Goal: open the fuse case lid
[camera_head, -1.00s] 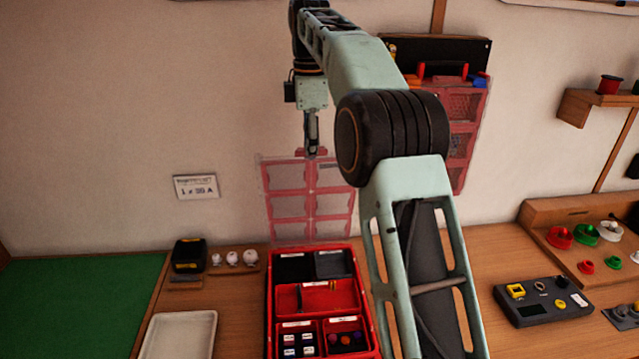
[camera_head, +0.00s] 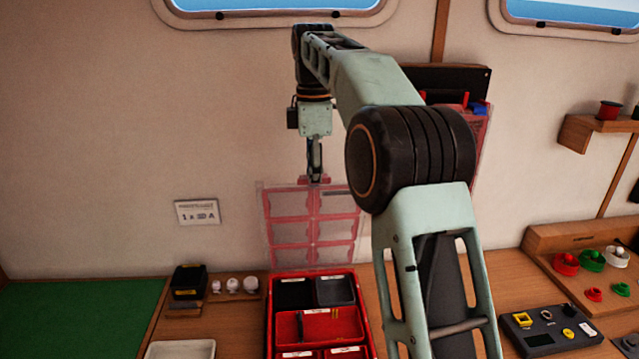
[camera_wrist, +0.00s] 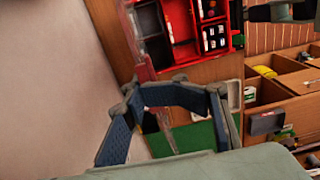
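The red fuse case (camera_head: 362,315) sits on the wooden bench in the head view, its compartments uncovered. Its clear lid with red ribs (camera_head: 314,228) stands upright behind it, near the wall. My gripper (camera_head: 316,175) points down at the lid's top edge, beside the red tab (camera_head: 312,182) there. In the wrist view my gripper (camera_wrist: 165,130) has its blue pads spread wide apart, and the lid's red edge (camera_wrist: 143,70) reaches toward the space between them. Whether a finger touches the lid cannot be told. The case also shows in the wrist view (camera_wrist: 186,52).
A black box (camera_head: 188,282) and small white knobs (camera_head: 233,285) stand left of the case. A white tray (camera_head: 180,349) and a green mat (camera_head: 80,310) lie farther left. A dark device (camera_head: 545,335) and a wooden rack (camera_head: 560,235) stand right. The wall is close behind the lid.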

